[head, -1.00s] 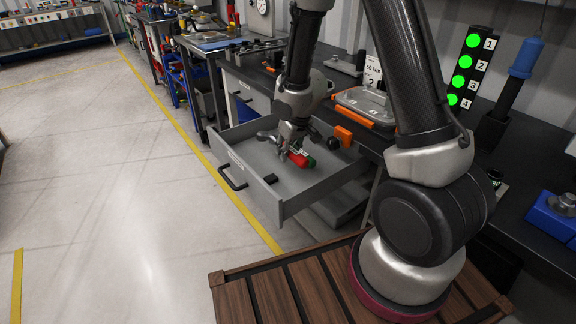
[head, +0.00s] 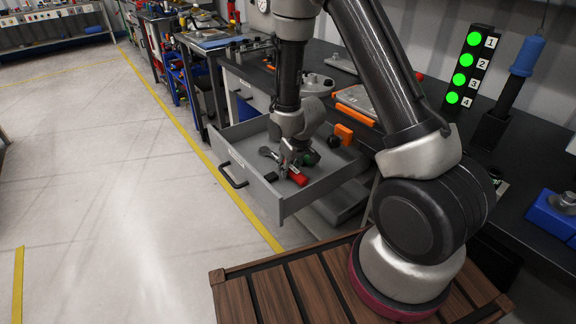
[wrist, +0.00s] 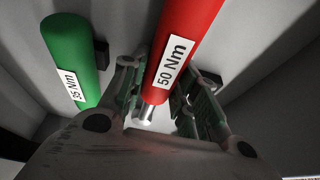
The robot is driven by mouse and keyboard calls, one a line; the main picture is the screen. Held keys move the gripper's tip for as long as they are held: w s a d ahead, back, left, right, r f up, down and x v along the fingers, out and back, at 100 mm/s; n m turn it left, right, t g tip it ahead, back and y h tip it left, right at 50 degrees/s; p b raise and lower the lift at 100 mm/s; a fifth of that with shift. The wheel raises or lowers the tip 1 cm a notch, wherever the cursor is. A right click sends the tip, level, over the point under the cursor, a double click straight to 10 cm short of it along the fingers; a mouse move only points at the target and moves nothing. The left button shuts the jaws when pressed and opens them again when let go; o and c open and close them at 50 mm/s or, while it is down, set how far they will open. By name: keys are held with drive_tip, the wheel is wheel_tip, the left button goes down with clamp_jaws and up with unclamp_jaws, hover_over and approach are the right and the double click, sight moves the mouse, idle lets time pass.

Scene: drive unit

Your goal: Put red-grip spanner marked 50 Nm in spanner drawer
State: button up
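The red-grip spanner (wrist: 188,40) marked 50 Nm is between the fingers of my gripper (wrist: 160,95) in the wrist view. The fingers sit close on both sides, near the end of the red grip, and appear shut on it. In the head view my gripper (head: 290,168) is down inside the open grey spanner drawer (head: 313,196), and the red grip (head: 298,177) shows at its front right. Whether the spanner touches the drawer floor is unclear. A green-grip spanner (wrist: 72,55) marked 35 Nm lies to the left of the red one in the wrist view.
The drawer is pulled out from the dark workbench (head: 395,140). A small black block (head: 271,177) is near the drawer front, and an orange item (head: 343,133) is at its far right side. A lidded case (head: 357,101) stands on the bench. The floor left of the drawer is clear.

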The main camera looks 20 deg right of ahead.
drive_tip(key=shift+r, duration=0.1)
drive_tip(key=v, duration=1.2)
drive_tip(key=s+d+r+m+t+h, duration=0.1)
drive_tip(key=s+d+r, duration=0.2)
drive_tip(key=d+r, duration=0.35)
drive_tip(key=s+d+r+m+h, duration=0.15)
drive_tip(key=d+r, duration=0.25)
drive_tip(key=r, duration=0.5)
drive_tip(key=s+r, duration=0.4)
drive_tip(key=s, duration=0.5)
drive_tip(key=s+r+m+y, duration=0.1)
drive_tip(key=s+r, duration=0.3)
drive_tip(key=s, duration=0.5)
drive_tip(key=shift+s+r, duration=0.3)
drive_tip(key=shift+s, duration=0.1)
drive_tip(key=shift+d, duration=0.15)
